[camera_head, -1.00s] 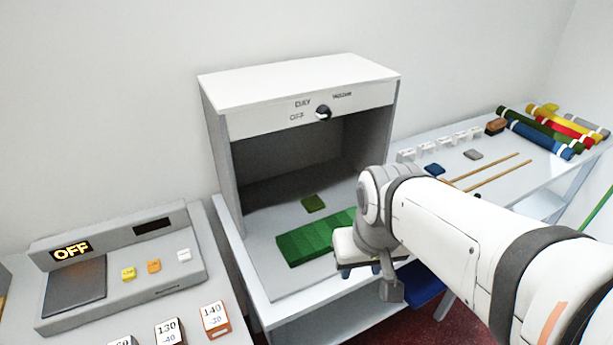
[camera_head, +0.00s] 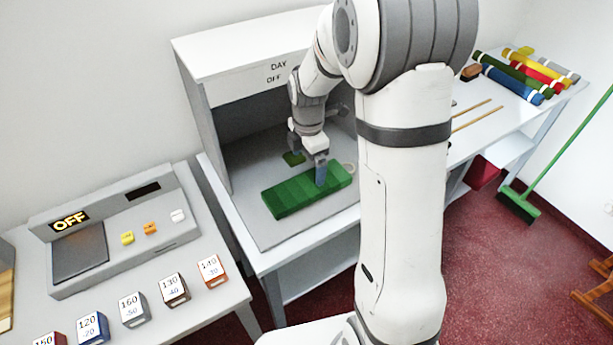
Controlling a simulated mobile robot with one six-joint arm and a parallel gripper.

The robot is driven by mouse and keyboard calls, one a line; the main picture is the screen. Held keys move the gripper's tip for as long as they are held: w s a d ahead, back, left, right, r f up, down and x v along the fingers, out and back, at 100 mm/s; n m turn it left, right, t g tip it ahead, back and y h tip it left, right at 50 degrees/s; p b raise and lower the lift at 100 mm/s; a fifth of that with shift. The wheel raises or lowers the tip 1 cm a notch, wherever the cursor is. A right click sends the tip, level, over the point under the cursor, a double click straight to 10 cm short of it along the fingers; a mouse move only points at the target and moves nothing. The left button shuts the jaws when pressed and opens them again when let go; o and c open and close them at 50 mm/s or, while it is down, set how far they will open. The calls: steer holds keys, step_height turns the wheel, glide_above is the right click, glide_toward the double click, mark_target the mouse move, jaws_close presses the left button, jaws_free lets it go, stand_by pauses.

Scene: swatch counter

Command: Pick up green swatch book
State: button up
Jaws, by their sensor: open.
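The green swatch book (camera_head: 290,196) is a flat block with bands of several green shades. It lies on the grey floor of the light booth (camera_head: 237,232), near its front opening. My gripper (camera_head: 321,175) points down over the right part of the book, with a blue-grey finger at or just above its top. I cannot tell whether it touches. The jaws are open, and the second finger is hard to make out.
The booth's side wall and top (camera_head: 250,40) enclose my wrist. A grey device (camera_head: 110,235) reading OFF stands on the left counter, with several numbered blocks (camera_head: 133,308) in front. Rolled fabrics (camera_head: 515,75) lie on the right shelf. A green broom (camera_head: 520,203) leans at the right.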

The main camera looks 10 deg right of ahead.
mark_target(310, 184)
steer(key=shift+w+f, duration=0.2)
steer(key=shift+f, duration=0.15)
steer(key=shift+s+f+n, duration=0.1)
steer(key=shift+f+n, duration=0.2)
steer(key=shift+f, duration=0.65)
steer(key=f, duration=0.1)
steer(key=f+p, duration=0.1)
steer(key=f, duration=0.2)
steer(key=shift+s+d+f, duration=0.2)
steer(key=shift+s+d, duration=0.05)
steer(key=shift+f, duration=0.6)
steer(key=shift+c, duration=0.4)
steer(key=c, duration=1)
steer(key=shift+c, duration=0.6)
steer(key=shift+r, duration=0.15)
